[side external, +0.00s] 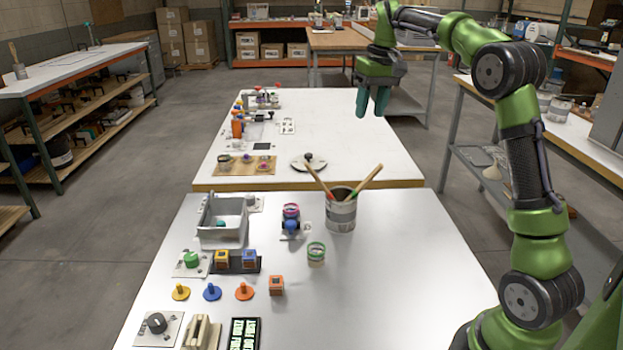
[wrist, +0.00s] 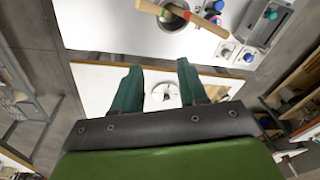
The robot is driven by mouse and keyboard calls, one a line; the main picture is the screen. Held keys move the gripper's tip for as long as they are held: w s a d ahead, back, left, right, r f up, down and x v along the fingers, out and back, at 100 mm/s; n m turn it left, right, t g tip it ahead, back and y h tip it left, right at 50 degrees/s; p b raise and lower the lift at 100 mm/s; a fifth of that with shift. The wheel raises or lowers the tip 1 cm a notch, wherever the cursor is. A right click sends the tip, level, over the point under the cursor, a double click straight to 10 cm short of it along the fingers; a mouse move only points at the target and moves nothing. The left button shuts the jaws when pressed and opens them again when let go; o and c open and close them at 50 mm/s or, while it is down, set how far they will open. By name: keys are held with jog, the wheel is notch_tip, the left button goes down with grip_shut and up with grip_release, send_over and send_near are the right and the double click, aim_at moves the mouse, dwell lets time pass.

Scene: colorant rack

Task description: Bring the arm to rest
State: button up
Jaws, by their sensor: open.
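My gripper (side external: 373,100) hangs in the air above the right side of the far white table (side external: 340,125) in the side external view. Its teal fingers point down. In the wrist view my gripper (wrist: 160,80) is open, with a clear gap between the two fingers and nothing held. The green arm is raised and bent on the right of the side external view. A round plate with a dark knob (side external: 308,162) on the far table shows between the fingers in the wrist view (wrist: 163,96), well below them.
On the near white table (side external: 390,280), a can (side external: 341,212) holds long-handled brushes. A grey bin (side external: 222,222), small cubes, coloured knobs and a green-rimmed jar (side external: 316,254) stand left of it. The near table's right part is clear. A metal shelf (side external: 480,155) stands at right.

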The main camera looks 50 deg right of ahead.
jog(key=s+a+f+t, duration=0.2)
jog(key=s+a+f, duration=0.1)
jog(key=s+a, duration=0.7)
jog(key=s+a+f+t+y, duration=0.1)
jog(key=s+a+f+t, duration=0.2)
jog(key=s+a, duration=0.7)
jog(key=a, duration=0.3)
jog(key=shift+a+n+t+y, duration=0.25)
jog(key=shift+n+t+y, duration=0.05)
